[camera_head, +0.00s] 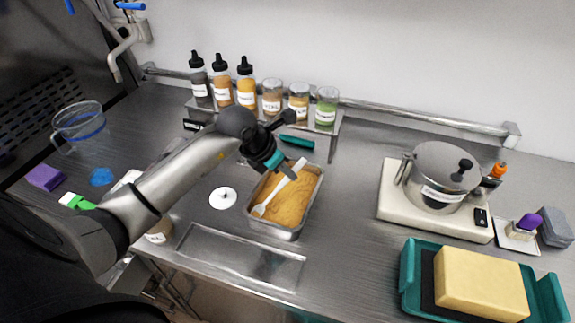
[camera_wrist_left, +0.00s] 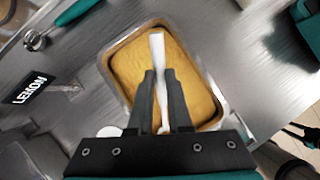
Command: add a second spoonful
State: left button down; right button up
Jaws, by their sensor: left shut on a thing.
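My left gripper (camera_head: 284,172) is shut on a white spoon (camera_head: 278,191), gripping its handle. The spoon slants over a rectangular metal pan (camera_head: 318,190) of orange-brown contents (camera_head: 290,205), its bowl end low at the pan's left side. I cannot tell whether the bowl end touches the contents. In the left wrist view the fingers (camera_wrist_left: 160,75) close around the spoon's handle (camera_wrist_left: 157,48), above the pan's contents (camera_wrist_left: 190,75); the bowl end is not clear there. My right gripper is not in view.
A shelf behind holds several bottles (camera_head: 221,82) and jars (camera_head: 327,105). A white disc (camera_head: 223,198) lies left of the pan. A lidded steel pot (camera_head: 440,175) and a teal tray (camera_head: 408,280) with a yellow block (camera_head: 480,283) stand right. Counter between pan and pot is clear.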

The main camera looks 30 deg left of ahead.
aim_at(304, 158)
pick_arm(q)
jog(key=shift+w+r, duration=0.1)
jog(key=shift+w, duration=0.2)
jog(key=shift+w+d+r+p, duration=0.1)
jog(key=shift+w+r+p, duration=0.1)
jog(key=shift+r+p, duration=0.45)
jog(key=shift+w+d+r+p, duration=0.1)
jog(key=shift+w+r+p, duration=0.25)
jog(key=shift+r, duration=0.5)
jog(key=shift+w+d+r+p, duration=0.1)
jog(key=shift+r+p, duration=0.5)
jog(key=shift+r, duration=0.15)
jog(key=shift+w+d+r+g, duration=0.1)
jog(key=shift+w+r+g, duration=0.05)
jog(key=shift+w+g, duration=0.15)
jog(key=shift+w+d+r+g+y+p, duration=0.15)
jog(key=shift+w+g+y+p, duration=0.15)
jog(key=shift+w+g+p, duration=0.3)
jog(key=shift+w+d, duration=0.1)
jog(key=shift+w+d+g, duration=0.15)
jog(key=shift+w+g, duration=0.25)
jog(key=shift+g, duration=0.2)
jog(key=shift+w+y, duration=0.2)
jog(key=shift+y, duration=0.1)
jog(key=shift+w+d+g, duration=0.15)
jog(key=shift+w+g, duration=0.15)
jog(key=shift+g, duration=0.2)
